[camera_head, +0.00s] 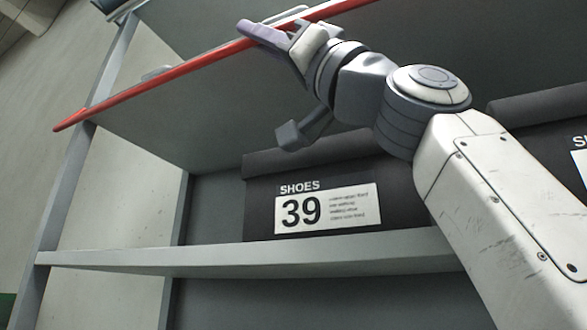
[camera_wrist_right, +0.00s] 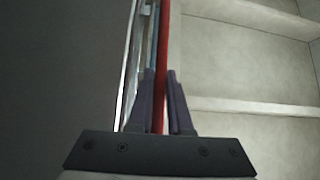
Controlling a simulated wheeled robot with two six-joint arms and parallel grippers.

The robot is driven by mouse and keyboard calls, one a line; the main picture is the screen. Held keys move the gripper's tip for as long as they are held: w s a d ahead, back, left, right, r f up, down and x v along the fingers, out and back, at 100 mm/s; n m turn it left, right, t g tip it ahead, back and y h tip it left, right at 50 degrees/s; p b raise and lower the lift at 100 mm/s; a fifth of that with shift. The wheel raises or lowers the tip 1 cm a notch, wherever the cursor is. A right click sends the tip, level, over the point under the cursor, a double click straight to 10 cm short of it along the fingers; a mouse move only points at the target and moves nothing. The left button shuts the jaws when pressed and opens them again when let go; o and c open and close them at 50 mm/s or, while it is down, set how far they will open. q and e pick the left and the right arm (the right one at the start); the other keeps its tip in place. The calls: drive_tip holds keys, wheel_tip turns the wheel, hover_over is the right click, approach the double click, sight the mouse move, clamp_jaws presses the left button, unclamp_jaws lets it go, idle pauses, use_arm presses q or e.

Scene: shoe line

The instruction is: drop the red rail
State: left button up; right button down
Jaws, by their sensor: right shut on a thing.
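The red rail (camera_head: 180,76) is a long thin bar running along the front edge of the upper shelf in the head view, its left end lower than its right. My right gripper (camera_head: 262,33) reaches up to it and is shut on it. In the right wrist view the red rail (camera_wrist_right: 162,60) runs between the two fingers of my right gripper (camera_wrist_right: 161,80). The far right end of the rail leaves the head view at the top. My left gripper is in neither view.
A grey shelf unit has a lower shelf board (camera_head: 250,260) and an upright post (camera_head: 75,180) at left. A dark shoe box stands on the lower shelf with a white "SHOES 39" label (camera_head: 328,208). Another dark box (camera_head: 545,105) stands at right, partly behind my right arm.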

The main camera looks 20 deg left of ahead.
drive_tip(key=shift+w+f+n+g, duration=0.15)
drive_tip(key=shift+w+n+g, duration=0.1)
drive_tip(key=shift+n+g, duration=0.35)
drive_tip(key=shift+w+f+n+g, duration=0.1)
drive_tip(key=shift+w+n+g, duration=0.15)
drive_tip(key=shift+n+g, duration=0.3)
drive_tip(key=c, duration=0.9)
unclamp_jaws()
drive_tip(key=shift+s+g, duration=0.1)
drive_tip(key=shift+g, duration=0.15)
drive_tip(key=shift+o, duration=0.2)
drive_tip(key=shift+r, duration=0.1)
